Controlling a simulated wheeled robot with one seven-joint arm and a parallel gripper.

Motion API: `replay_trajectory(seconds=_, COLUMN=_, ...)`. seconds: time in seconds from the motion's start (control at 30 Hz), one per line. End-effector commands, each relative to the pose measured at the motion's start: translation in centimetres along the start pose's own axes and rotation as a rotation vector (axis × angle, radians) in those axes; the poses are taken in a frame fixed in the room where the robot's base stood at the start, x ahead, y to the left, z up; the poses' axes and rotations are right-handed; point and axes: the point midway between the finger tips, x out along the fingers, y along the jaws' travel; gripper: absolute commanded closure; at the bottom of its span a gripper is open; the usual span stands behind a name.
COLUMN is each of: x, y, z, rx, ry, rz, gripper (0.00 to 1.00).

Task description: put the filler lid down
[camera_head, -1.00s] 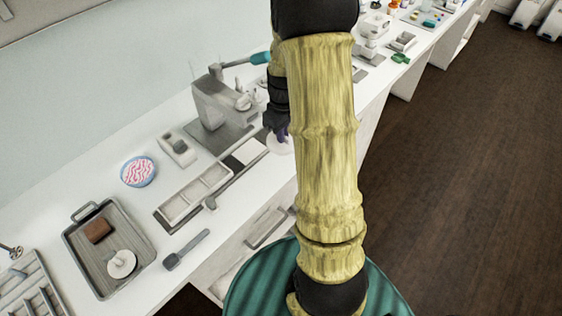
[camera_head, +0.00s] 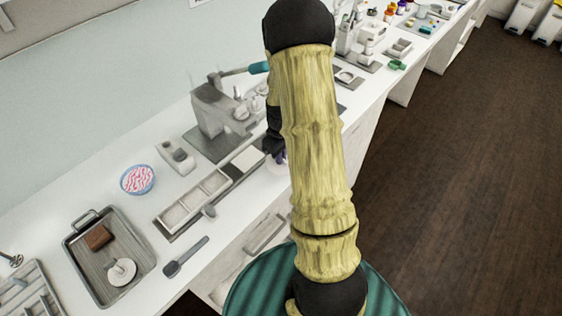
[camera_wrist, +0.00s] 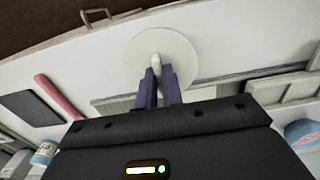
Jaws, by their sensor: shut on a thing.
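The filler lid is a round white disc (camera_wrist: 181,47) with a small upright knob in the middle. My gripper (camera_wrist: 158,72) has its purple fingers shut on that knob in the wrist view. The lid is over the white counter near its front edge; I cannot tell whether it touches the counter. In the head view my gripper (camera_head: 281,157) is mostly hidden behind my arm, and only a sliver of the lid (camera_head: 274,168) shows.
A grey machine with a teal-handled lever (camera_head: 212,104) stands behind. A sectioned tray (camera_head: 193,200), patterned bowl (camera_head: 138,179) and grey spatula (camera_head: 186,257) are left. A metal tray (camera_head: 80,262) holds a brown block (camera_head: 98,237) and white knobbed disc (camera_head: 121,272). A pink-handled tool (camera_wrist: 58,97) lies nearby.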

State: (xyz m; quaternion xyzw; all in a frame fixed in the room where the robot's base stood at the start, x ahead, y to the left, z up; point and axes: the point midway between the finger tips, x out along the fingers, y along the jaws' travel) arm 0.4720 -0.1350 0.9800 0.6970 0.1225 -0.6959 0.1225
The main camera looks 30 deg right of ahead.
Motion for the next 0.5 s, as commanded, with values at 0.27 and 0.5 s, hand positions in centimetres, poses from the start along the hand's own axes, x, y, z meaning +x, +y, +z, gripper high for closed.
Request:
replay_trajectory(seconds=0.27, x=3.2, y=-0.1, z=0.1, rx=-0.001, ry=-0.003, rz=-0.002, gripper=1.00)
replay_trajectory(seconds=0.5, x=3.4, y=0.0, z=0.0, rx=-0.001, ry=-0.001, rz=0.000, gripper=1.00)
